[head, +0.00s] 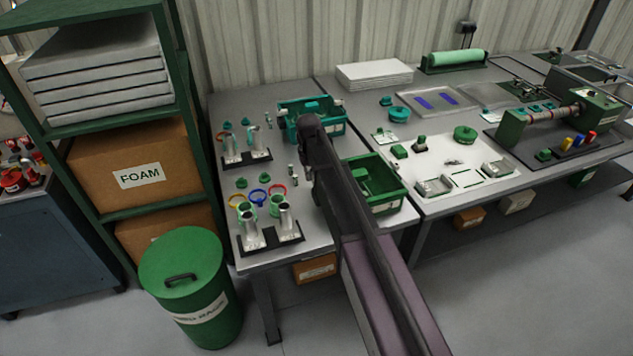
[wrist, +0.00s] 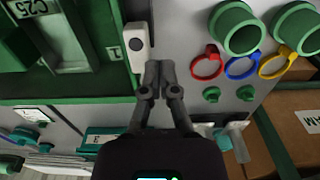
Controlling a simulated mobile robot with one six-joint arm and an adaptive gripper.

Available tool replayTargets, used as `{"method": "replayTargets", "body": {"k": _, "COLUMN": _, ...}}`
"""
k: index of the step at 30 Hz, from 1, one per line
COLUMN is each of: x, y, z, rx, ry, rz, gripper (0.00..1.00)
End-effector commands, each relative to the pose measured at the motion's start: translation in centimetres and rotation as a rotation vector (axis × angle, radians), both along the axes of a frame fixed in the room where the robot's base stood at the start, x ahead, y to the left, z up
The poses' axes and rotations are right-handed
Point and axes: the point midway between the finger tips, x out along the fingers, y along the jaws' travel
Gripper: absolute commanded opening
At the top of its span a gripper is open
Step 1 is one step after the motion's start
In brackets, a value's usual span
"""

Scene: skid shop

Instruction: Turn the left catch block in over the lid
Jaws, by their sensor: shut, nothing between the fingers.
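In the wrist view a pale block with a dark round spot (wrist: 138,47), apparently the catch block, lies lengthwise along the edge of a green box (wrist: 75,84). I cannot tell whether it overlaps that edge. My gripper (wrist: 160,72) is shut and empty, its fingertips just beside the near end of the block; contact is unclear. The green box (head: 398,196) shows in the head view right of my dark arm, with a green piece inside. I cannot make out a separate lid.
Red (wrist: 207,62), blue (wrist: 241,66) and yellow (wrist: 277,62) rings lie right of my gripper near green-rimmed cylinders (wrist: 234,27). A teal box (head: 335,126) stands further back on the bench.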

Motion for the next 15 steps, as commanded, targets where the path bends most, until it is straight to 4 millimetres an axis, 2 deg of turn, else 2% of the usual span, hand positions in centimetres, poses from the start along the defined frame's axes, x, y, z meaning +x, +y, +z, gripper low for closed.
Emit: {"method": "replayTargets", "body": {"k": 15, "x": -0.08, "y": 0.75, "z": 0.00, "rx": 0.000, "ry": 0.000, "rz": 0.000, "gripper": 0.00}}
